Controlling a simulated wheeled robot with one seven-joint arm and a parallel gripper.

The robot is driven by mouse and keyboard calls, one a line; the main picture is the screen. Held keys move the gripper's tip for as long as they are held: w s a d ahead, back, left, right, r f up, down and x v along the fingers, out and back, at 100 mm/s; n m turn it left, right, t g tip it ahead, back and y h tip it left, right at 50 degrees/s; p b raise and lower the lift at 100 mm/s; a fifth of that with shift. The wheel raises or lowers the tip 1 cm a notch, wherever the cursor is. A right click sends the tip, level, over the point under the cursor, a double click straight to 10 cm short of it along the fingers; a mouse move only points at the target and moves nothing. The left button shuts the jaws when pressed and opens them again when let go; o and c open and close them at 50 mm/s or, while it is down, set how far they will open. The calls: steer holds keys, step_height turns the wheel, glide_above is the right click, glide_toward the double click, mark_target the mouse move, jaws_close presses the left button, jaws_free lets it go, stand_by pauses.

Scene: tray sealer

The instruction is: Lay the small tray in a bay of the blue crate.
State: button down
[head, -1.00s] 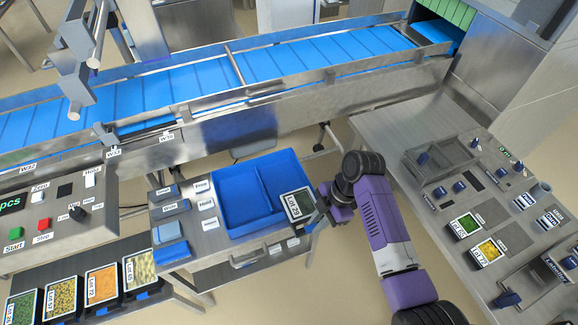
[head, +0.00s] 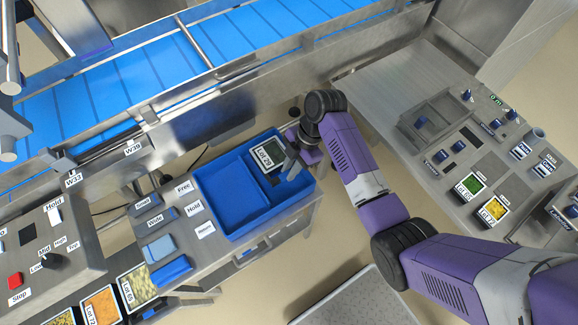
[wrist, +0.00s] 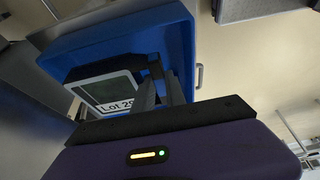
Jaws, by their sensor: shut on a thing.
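The small tray (head: 268,154) has a dark inside, a pale rim and a "Lot 29" label. It also shows in the wrist view (wrist: 110,88). My gripper (head: 288,165) is shut on the tray's right edge and holds it over the right bay of the blue crate (head: 232,232). The crate also shows in the wrist view (wrist: 170,22). It has two bays with a divider between them, and the left bay is empty. I cannot tell whether the tray touches the crate floor.
The crate stands on a steel bench with labelled blocks (head: 160,248) at its left. A blue conveyor (head: 130,90) runs behind. Several filled trays (head: 140,285) stand at the lower left. A steel bench with knobs and two filled trays (head: 470,187) is at the right.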

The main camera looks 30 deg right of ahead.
steer(key=shift+f+b, duration=2.35)
steer(key=shift+f, duration=0.75)
steer(key=shift+r+p, duration=0.1)
steer(key=shift+p, duration=0.2)
steer(key=c, duration=1.3)
jaws_free()
steer(key=c, duration=0.3)
